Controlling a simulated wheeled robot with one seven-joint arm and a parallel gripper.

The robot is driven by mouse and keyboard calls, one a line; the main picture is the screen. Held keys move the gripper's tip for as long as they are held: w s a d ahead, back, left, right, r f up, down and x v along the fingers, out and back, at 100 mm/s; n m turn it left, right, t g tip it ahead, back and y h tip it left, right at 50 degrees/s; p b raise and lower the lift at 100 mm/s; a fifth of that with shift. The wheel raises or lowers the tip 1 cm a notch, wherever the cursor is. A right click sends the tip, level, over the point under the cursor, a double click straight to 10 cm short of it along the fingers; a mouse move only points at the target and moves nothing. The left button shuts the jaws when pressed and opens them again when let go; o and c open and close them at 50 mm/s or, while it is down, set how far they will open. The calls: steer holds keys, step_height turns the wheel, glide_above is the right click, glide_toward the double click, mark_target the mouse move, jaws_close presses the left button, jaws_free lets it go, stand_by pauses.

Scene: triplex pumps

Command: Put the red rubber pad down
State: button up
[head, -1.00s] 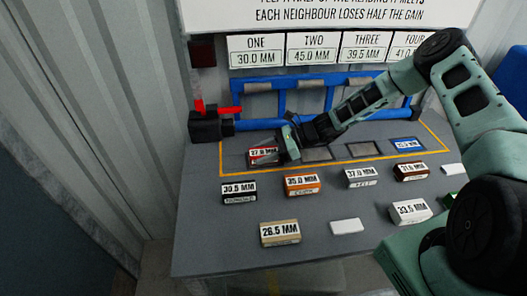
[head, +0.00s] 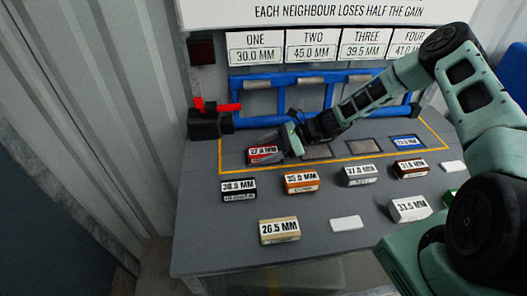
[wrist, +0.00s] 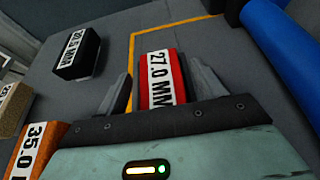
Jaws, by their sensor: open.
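The red rubber pad (head: 262,156), with a white 27.0 MM label, rests at the left end of the yellow-outlined strip on the grey bench. In the wrist view the pad (wrist: 177,69) lies between the two grey fingers of my gripper (wrist: 165,85). The fingers stand apart, one on each side, with a small gap visible beside the pad. In the head view my gripper (head: 283,143) is low over the pad, at its right and back. The pad's underside is hidden.
A blue pad (head: 407,142) sits at the strip's right end, with grey recesses (head: 363,146) between. In front lie black (head: 238,190), orange (head: 301,182), grey (head: 357,176) and brown (head: 411,169) labelled blocks. A blue pipe frame (head: 235,95) and a red-handled valve (head: 208,122) stand behind.

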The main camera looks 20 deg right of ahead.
steer(key=b+v, duration=0.2)
steer(key=v, duration=0.8)
steer(key=shift+d+f, duration=0.1)
steer(key=shift+s+r, duration=0.2)
steer(key=shift+r, duration=0.05)
steer(key=s+a+r+n+g+h, duration=0.3)
steer(key=s+a+r+n+h, duration=0.15)
steer(key=s+a+n, duration=0.3)
steer(key=s+a+r+n+g+h, duration=0.3)
steer(key=s+a+r+n, duration=0.2)
steer(key=s+a+n, duration=0.25)
steer(key=s+a+r+n+t+h, duration=0.1)
steer(key=s+r+n+h, duration=0.1)
steer(key=s+n, duration=0.4)
steer(key=s+r+n+t+h, duration=0.2)
steer(key=s+r+n, duration=0.3)
steer(key=s, duration=0.5)
steer(key=shift+s+a+n+h, duration=0.35)
steer(key=shift+n+h, duration=0.2)
steer(key=shift+n, duration=0.45)
